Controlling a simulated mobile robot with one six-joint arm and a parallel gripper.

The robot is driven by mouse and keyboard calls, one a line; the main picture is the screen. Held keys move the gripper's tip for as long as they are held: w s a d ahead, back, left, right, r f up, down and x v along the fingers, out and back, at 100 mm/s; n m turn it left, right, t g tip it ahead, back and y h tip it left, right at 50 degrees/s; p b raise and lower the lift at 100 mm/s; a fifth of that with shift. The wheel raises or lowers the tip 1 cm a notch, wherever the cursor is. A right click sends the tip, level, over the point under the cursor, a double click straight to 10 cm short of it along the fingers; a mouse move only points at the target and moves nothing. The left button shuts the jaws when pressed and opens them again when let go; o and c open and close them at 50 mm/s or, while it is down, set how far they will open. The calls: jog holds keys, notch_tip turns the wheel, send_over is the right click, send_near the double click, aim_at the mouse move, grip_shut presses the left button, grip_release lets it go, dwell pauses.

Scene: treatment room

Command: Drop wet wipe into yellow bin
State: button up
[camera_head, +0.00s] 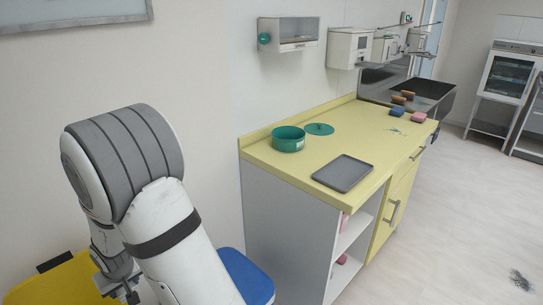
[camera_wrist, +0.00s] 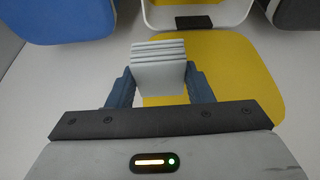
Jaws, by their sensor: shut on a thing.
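In the wrist view, my gripper (camera_wrist: 160,88) is shut on a white, folded, layered wet wipe (camera_wrist: 158,65), held between its two blue-grey fingers. Behind the wipe is the yellow bin (camera_wrist: 235,70), with a broad yellow panel and a pale rim at the top around more yellow. I cannot tell how far the wipe is above it. In the head view, part of the yellow bin (camera_head: 50,285) shows at the lower left, and my gripper (camera_head: 122,286) is in front of it. The wipe cannot be made out there.
A blue bin (camera_head: 245,278) stands right of the yellow one, and a dark grey bin (camera_wrist: 298,14) shows in the wrist view. A yellow counter (camera_head: 300,165) carries a grey tray (camera_head: 343,173) and green container (camera_head: 288,140). The floor at right is mostly clear.

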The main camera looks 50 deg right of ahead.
jog(key=a+f+b, duration=0.5)
jog(key=f+b, duration=0.7)
jog(key=w+a+f+b, duration=0.1)
jog(key=a+f+b, duration=0.4)
jog(key=f+b, duration=0.8)
jog(key=shift+w+a+m, duration=0.15)
jog(key=shift+a+m, duration=0.15)
jog(key=o, duration=1)
jog(key=shift+c, duration=0.2)
jog(key=shift+r, duration=0.15)
jog(key=p+v, duration=0.3)
jog(key=v, duration=0.4)
jog(key=shift+s+a+r, duration=0.15)
jog(key=shift+s+r, duration=0.1)
